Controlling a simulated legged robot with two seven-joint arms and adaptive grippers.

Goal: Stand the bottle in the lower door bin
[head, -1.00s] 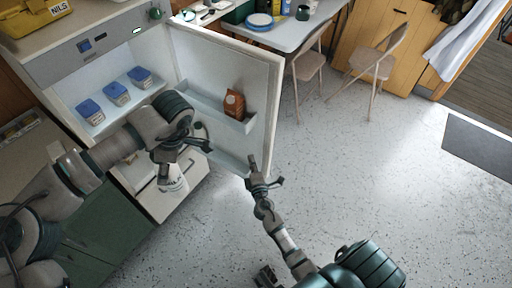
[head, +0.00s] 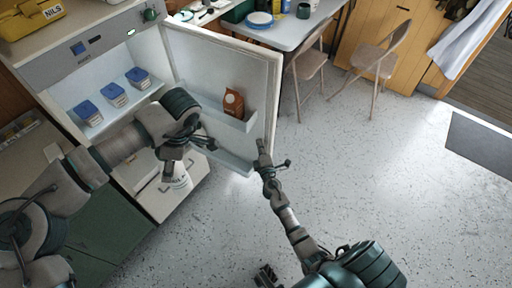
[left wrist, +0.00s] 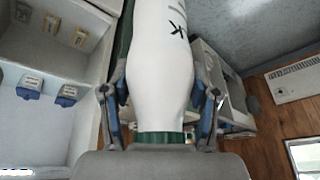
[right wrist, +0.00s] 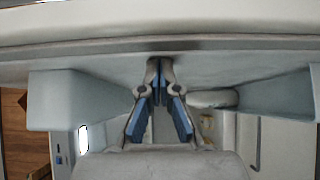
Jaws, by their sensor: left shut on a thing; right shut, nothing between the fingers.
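A white bottle (head: 181,178) with dark lettering hangs below my left gripper (head: 176,152), in front of the open fridge. In the left wrist view the bottle (left wrist: 160,50) fills the space between the fingers, its green cap (left wrist: 165,137) close to the palm. My left gripper is shut on it. The lower door bin (head: 232,162) is low on the inside of the open fridge door (head: 262,85), right of the bottle and apart from it. My right gripper (head: 261,147) is shut and empty by the door's free edge; its closed fingers (right wrist: 158,72) show in the right wrist view.
A brown carton (head: 233,103) stands in the upper door bin (head: 212,105). Several blue-lidded tubs (head: 115,94) sit on the fridge shelf. A table (head: 290,32) and folding chairs (head: 372,62) stand behind the door.

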